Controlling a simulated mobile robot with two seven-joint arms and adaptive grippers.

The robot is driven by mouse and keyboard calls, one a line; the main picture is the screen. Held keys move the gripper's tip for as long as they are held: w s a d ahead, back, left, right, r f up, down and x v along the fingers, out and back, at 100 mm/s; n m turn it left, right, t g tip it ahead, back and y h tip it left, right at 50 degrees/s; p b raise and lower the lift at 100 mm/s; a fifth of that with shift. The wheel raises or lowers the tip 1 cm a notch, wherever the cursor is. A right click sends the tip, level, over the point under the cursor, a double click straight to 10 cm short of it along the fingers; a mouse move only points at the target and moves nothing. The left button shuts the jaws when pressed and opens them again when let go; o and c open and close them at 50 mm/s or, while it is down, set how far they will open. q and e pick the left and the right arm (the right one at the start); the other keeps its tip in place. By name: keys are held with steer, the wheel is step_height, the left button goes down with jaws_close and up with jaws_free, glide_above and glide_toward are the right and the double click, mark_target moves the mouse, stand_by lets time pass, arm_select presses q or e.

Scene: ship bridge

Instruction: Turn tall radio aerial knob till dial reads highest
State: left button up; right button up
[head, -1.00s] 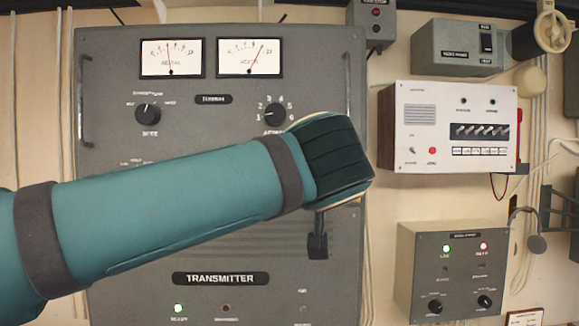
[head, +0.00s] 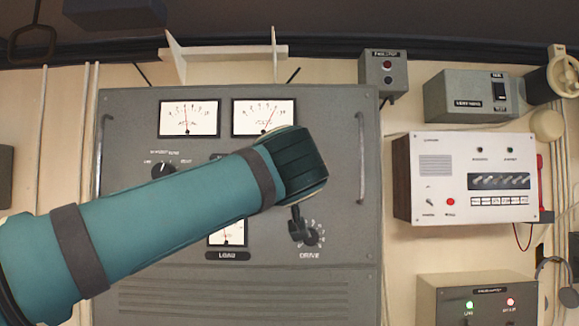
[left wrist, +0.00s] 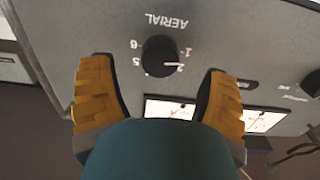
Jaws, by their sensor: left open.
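The tall grey transmitter cabinet (head: 340,250) fills the middle of the head view. Its left-hand meter (head: 189,118), the aerial one, has its needle near mid-scale. My left arm covers the aerial knob in the head view. In the left wrist view the black aerial knob (left wrist: 159,56) appears upside down below its AERIAL label (left wrist: 167,20). Its white pointer lies close to the 2. My left gripper (left wrist: 153,72) is open, with yellow-padded fingers on either side of the knob and a visible gap on each side. Whether the fingertips reach the knob's depth I cannot tell.
A volts meter (head: 263,117) sits beside the aerial one. A drive knob (head: 304,232) with a lever handle and a load meter (head: 227,232) are below my arm. A vertical handle (head: 361,158) sticks out at the cabinet's right. A white radio box (head: 470,178) hangs further right.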

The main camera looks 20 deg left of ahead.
arm_select(q)
steer(key=shift+p+x, duration=0.35)
steer(key=shift+x, duration=1.15)
steer(key=c, duration=1.2)
steer(key=shift+c, duration=0.3)
steer(key=shift+m+b, duration=0.6)
steer(key=shift+m, duration=3.2)
